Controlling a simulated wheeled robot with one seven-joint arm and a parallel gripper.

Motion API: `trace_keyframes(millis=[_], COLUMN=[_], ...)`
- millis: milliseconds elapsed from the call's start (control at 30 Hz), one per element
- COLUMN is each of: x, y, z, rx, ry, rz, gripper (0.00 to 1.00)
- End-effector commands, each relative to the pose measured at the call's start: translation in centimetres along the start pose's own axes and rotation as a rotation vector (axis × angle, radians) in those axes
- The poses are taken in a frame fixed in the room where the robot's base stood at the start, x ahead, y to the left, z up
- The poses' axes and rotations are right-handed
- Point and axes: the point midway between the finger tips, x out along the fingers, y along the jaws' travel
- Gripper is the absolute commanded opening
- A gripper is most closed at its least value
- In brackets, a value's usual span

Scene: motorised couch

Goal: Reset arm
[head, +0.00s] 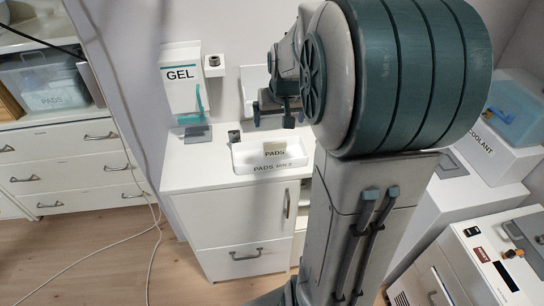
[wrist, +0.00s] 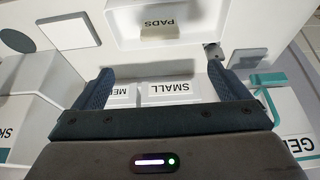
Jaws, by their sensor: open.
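My arm fills the right half of the head view. My gripper (head: 278,117) hangs in front of the wall, above the white cabinet top. In the wrist view my gripper (wrist: 165,88) has its two dark fingers spread apart with nothing held between them. Beyond the fingers lies a white tray labelled PADS MIN 2 (head: 238,162) holding a beige PADS pack (head: 275,148); the pack also shows in the wrist view (wrist: 158,28). White labels reading SMALL (wrist: 172,88) and one partly hidden show between the fingers.
A GEL dispenser (head: 181,82) is on the wall left of my gripper. The white cabinet (head: 233,216) stands below. A drawer unit (head: 70,172) with a PADS bin (head: 47,84) is at left. A COOLANT box (head: 490,142) and a control unit (head: 490,262) stand at right. Wooden floor is open at lower left, crossed by a thin cable.

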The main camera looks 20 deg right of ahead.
Motion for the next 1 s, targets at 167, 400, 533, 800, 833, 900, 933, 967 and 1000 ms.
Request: trace_keyframes(millis=[167, 400, 533, 800, 833, 900, 933, 967, 1000], x=[-0.2, -0.2, -0.8, -5.8, -6.4, -7.5, -7.9, -8.3, -8.7], y=[0.0, 0.0, -0.7, -5.3, -5.8, -6.6, -6.9, -7.1, -7.4], z=[0.0, 0.0, 0.6, 7.7, 8.8, 11.4, 12.4, 13.4, 14.7], rx=[0.000, -0.001, -0.013, -0.122, -0.136, -0.166, -0.179, -0.192, -0.207], ry=[0.001, 0.001, -0.001, -0.026, -0.030, -0.040, -0.045, -0.048, -0.055], rz=[0.000, 0.000, -0.003, -0.033, -0.038, -0.049, -0.054, -0.059, -0.065], gripper=[0.95, 0.95, 0.95, 0.95, 0.95, 0.95, 0.95, 0.95, 0.95])
